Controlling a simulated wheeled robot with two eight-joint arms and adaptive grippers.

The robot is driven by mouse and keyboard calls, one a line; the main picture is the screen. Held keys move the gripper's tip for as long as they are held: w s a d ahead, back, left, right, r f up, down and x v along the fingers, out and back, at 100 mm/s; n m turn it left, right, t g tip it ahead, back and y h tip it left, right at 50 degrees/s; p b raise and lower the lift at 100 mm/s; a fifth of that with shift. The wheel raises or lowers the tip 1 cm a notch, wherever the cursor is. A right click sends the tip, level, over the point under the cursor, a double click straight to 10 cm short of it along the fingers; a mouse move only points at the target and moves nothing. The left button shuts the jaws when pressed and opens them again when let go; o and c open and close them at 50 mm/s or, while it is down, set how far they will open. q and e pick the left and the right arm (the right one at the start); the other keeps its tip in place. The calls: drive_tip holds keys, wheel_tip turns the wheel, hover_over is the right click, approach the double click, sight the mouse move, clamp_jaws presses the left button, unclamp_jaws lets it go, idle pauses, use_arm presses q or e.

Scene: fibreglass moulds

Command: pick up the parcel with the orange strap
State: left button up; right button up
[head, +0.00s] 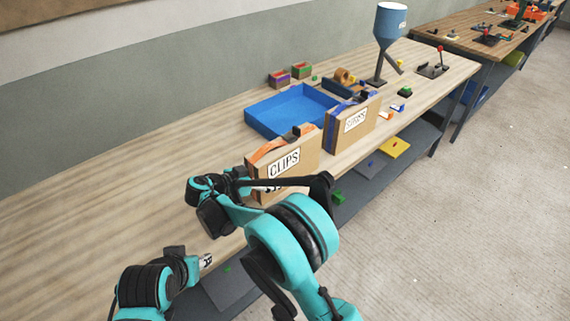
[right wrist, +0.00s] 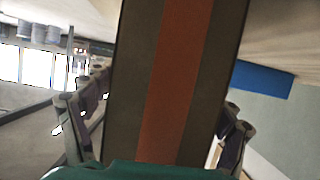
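The parcel with the orange strap (head: 304,149) is a brown box labelled CLIPS. It stands upright near the front edge of the workbench in the head view, its lower front partly covered by my right arm. My right gripper (head: 244,178) is at its left end. In the right wrist view the orange-strapped end of the parcel (right wrist: 175,80) fills the middle, with one finger on each side.
A second parcel with a blue-purple strap (head: 352,124) stands just right of it. A blue tray (head: 262,125) lies behind both. A blue hopper (head: 390,22) on a stand and small coloured parts are farther back. The bench's left side (head: 90,200) is clear.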

sight(271, 150)
drive_tip(key=c, duration=1.5)
drive_tip(key=shift+r, duration=0.15)
wheel_tip(271, 150, up, 10)
drive_tip(key=p, duration=0.4)
drive_tip(key=shift+f, duration=0.3)
drive_tip(key=shift+f+b, duration=3.4)
drive_tip(key=shift+f, duration=1.4)
drive_tip(key=shift+c, duration=0.2)
drive_tip(key=shift+f, duration=0.1)
drive_tip(key=shift+f, duration=0.1)
